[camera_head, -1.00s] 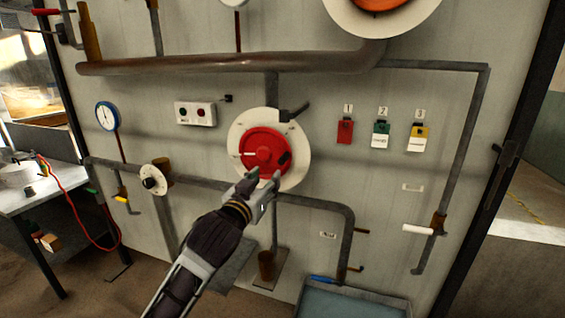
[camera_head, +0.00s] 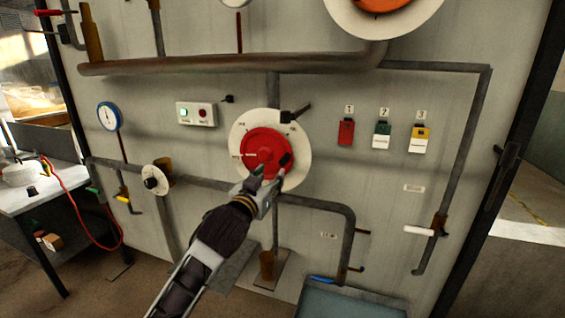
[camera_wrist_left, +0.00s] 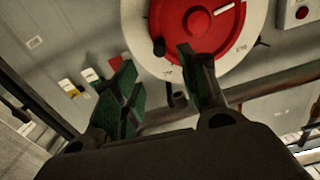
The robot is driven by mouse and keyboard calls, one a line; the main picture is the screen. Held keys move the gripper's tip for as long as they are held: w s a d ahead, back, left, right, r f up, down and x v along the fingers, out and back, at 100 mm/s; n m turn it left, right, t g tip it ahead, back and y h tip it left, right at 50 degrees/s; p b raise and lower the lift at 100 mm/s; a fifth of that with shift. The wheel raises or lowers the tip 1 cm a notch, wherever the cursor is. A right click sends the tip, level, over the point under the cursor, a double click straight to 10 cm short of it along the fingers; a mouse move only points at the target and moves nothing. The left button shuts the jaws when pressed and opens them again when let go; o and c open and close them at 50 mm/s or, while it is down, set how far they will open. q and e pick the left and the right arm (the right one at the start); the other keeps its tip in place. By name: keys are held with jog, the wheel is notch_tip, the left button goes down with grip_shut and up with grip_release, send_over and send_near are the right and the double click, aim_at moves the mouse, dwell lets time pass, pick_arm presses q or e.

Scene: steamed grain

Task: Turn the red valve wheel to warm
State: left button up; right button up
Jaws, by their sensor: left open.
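The red valve wheel (camera_head: 262,147) sits on a round white dial plate (camera_head: 299,139) on the grey wall panel. A white mark on the wheel points left, and a black knob (camera_head: 285,159) stands out at its lower right. My left gripper (camera_head: 270,176) is open in front of the wheel's lower right edge, near the knob. In the left wrist view, the wheel (camera_wrist_left: 190,30) is at the top, with the knob (camera_wrist_left: 158,47) between the two spread fingers (camera_wrist_left: 160,75). Whether a finger touches the wheel cannot be told. The dial lettering is too small to read. My right gripper is out of view.
Pipes (camera_head: 230,63) run above and below the wheel. A white button box (camera_head: 197,114), a blue-rimmed gauge (camera_head: 109,116) and a small white dial (camera_head: 154,180) are to the left. Red, green and yellow tags (camera_head: 382,136) hang to the right. A blue-grey tub (camera_head: 350,304) stands below.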

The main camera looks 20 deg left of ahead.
aim_at(282, 163)
pick_arm(q)
jog(key=shift+w+d+p, duration=0.2)
jog(key=shift+w+p, duration=0.85)
jog(key=shift+w, duration=4.65)
grip_shut()
